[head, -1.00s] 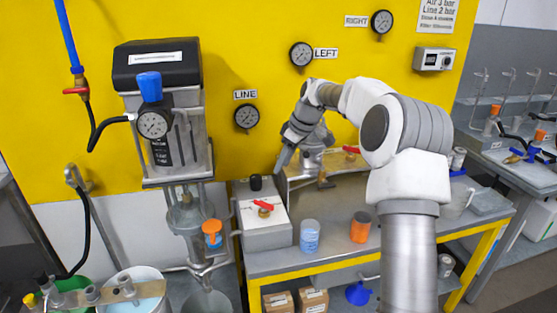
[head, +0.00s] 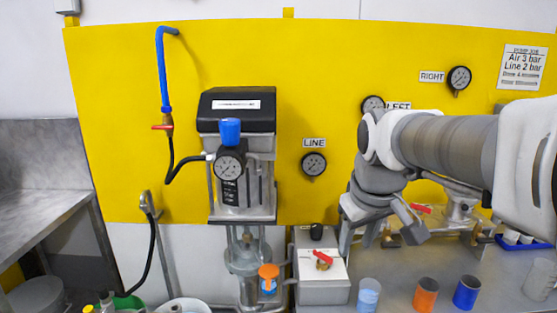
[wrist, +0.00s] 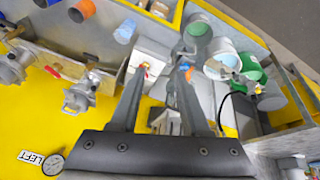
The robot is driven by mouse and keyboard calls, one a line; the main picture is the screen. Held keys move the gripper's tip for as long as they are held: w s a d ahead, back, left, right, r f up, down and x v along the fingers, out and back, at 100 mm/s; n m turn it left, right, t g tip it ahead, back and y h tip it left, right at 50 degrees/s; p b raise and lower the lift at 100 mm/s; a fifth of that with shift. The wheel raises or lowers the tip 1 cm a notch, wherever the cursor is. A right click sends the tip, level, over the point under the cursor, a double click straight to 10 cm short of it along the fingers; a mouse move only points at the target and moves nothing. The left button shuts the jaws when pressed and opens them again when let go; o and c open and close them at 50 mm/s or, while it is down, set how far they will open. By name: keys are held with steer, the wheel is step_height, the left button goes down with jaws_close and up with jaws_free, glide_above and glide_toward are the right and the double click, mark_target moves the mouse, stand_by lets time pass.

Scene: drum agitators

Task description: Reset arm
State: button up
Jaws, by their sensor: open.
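My gripper (head: 380,232) is open and empty, its two fingers spread and pointing down. In the head view it hangs in front of the yellow panel (head: 320,60), to the right of the LINE gauge (head: 314,164). It is right of the grey box with the red-handled valve (head: 323,262). My arm reaches in from the right edge, and its base is out of view. In the wrist view the two fingers (wrist: 162,72) stand apart with nothing held between them, and the grey box (wrist: 148,55) shows beyond them.
Blue and orange cups (head: 425,295) stand on the bench below and right of my gripper. A pump with a black top (head: 237,112) and gauge stands left. Metal valve fittings (head: 458,210) are close on the right. Buckets (wrist: 222,55) show in the wrist view.

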steer(key=s+f+m, duration=0.2)
steer(key=s, duration=0.5)
steer(key=s+f+m+t, duration=0.1)
steer(key=s+f, duration=0.1)
steer(key=s, duration=0.6)
steer(key=shift+d+f+m, duration=0.25)
steer(key=shift+m, duration=0.15)
